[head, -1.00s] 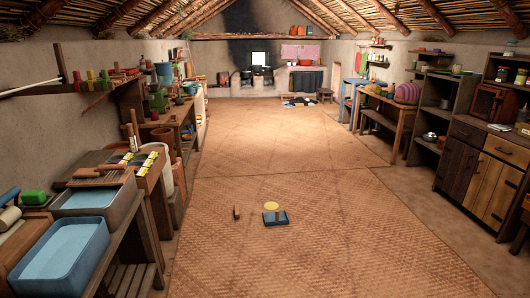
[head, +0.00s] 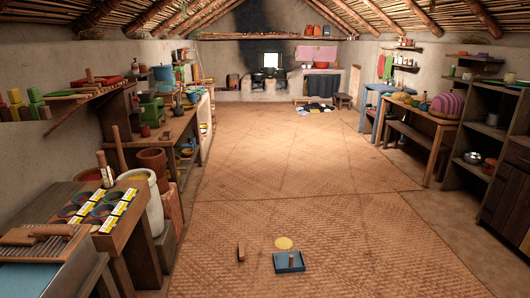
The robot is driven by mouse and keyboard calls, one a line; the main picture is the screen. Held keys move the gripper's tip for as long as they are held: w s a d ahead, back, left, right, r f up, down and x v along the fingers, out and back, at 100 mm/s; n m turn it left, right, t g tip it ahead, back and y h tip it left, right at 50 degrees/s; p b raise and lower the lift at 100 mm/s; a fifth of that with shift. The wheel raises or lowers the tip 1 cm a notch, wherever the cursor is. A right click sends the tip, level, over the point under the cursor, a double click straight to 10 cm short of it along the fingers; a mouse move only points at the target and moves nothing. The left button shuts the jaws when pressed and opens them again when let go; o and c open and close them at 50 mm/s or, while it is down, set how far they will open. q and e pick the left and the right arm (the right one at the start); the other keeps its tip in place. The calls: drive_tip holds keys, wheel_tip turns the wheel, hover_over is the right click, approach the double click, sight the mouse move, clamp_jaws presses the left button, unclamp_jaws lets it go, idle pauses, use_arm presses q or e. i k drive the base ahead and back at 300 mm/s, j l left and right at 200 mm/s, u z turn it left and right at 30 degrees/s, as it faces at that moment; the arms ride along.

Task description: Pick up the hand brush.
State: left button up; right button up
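A small brown object (head: 241,251), which looks like the hand brush, is on the woven mat floor in the lower middle of the head view. It is small, and its bristles cannot be made out. A flat yellow round patch (head: 284,243) is on the mat just behind the dustpan. Neither of my grippers shows in the head view.
The woven mat floor (head: 290,190) is clear around these things and far back. On the left stand a wooden bench (head: 135,215) with bowls and a white bin (head: 148,205). On the right are a table (head: 432,125) with a bench and dark shelves (head: 480,165).

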sight(241, 244)
drive_tip(key=i, duration=1.6)
